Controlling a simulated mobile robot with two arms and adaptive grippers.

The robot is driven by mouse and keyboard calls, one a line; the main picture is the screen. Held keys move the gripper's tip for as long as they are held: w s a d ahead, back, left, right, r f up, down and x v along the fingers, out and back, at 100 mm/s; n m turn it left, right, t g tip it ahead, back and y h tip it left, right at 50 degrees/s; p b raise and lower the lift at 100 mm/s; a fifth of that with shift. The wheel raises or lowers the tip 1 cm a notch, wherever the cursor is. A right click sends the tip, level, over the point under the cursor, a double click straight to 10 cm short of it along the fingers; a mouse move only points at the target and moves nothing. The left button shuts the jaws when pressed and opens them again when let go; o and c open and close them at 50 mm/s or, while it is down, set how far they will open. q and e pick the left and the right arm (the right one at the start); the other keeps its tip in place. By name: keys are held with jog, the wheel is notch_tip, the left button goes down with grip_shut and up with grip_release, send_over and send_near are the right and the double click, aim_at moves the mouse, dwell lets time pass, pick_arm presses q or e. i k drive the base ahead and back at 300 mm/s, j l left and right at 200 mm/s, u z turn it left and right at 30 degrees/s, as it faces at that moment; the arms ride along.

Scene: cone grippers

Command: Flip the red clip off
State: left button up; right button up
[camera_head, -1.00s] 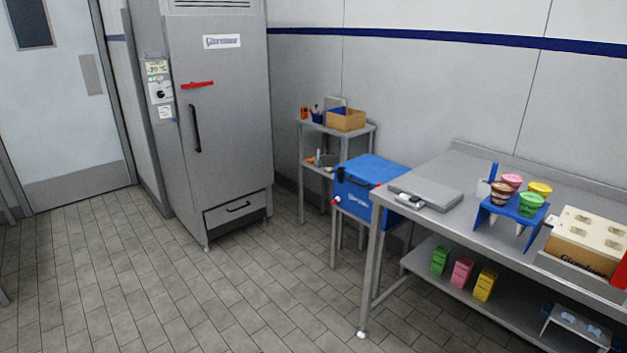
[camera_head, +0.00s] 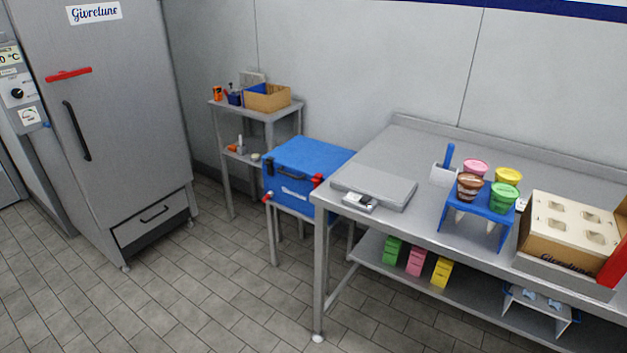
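A blue cooler box (camera_head: 310,160) with a closed lid stands on a low grey stand between the shelf and the steel table. Its front has a dark latch (camera_head: 290,174) and white lettering. A small red piece (camera_head: 318,181) sits near its front right corner, and another red piece (camera_head: 267,198) is low at its left; either may be the red clip, but they are too small to tell. A red bar (camera_head: 69,74) lies nearly level across the grey cabinet door (camera_head: 110,120). Neither of my grippers is in view.
The steel table (camera_head: 400,233) holds a flat scale (camera_head: 374,190), a blue rack (camera_head: 478,208) with several cups and a cardboard box (camera_head: 560,240). A red object (camera_head: 613,265) shows at the right edge. A small shelf (camera_head: 285,108) stands behind. The tiled floor (camera_head: 215,295) is clear.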

aim_at(316, 179)
jog(key=i+l+u, duration=0.25)
jog(key=i+l, duration=0.2)
jog(key=l, duration=0.35)
jog(key=i+l+u, duration=0.15)
jog(key=l, duration=0.25)
jog(key=i+j+u, duration=0.15)
jog(key=i+j, duration=0.25)
